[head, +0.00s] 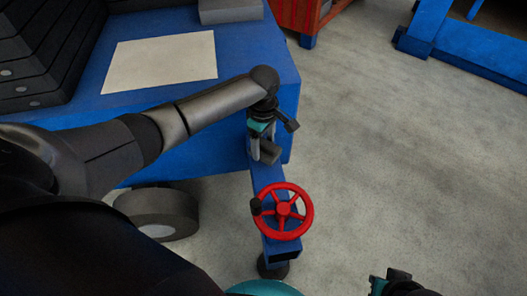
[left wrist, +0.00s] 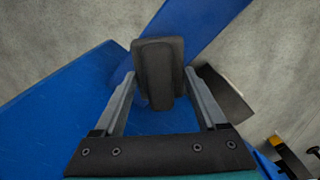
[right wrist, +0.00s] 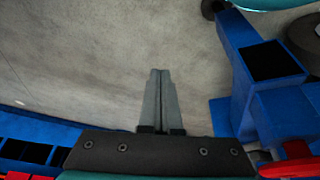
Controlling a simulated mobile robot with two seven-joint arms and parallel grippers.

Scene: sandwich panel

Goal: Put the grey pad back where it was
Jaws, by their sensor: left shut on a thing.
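A dark grey block, which looks like the grey pad (left wrist: 155,70), sits upright between the fingers of my left gripper (left wrist: 161,75). In the head view the pad (head: 270,153) shows just below my left gripper (head: 258,142), by the right edge of the blue table and over the blue beam. I cannot tell whether the pad touches the beam. My left gripper is shut on the pad. My right gripper (right wrist: 160,72) is shut and empty, its fingers together above bare floor. It shows partly in the head view (head: 393,284) at the bottom edge.
A red handwheel (head: 283,211) is on the blue beam (head: 282,250). The blue table (head: 85,125) carries a pale sheet (head: 165,60), a light grey block (head: 230,11) and stacked dark cases (head: 40,50). A grey wheel-like thing (head: 160,208) stands below. The floor (head: 410,160) at right is clear.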

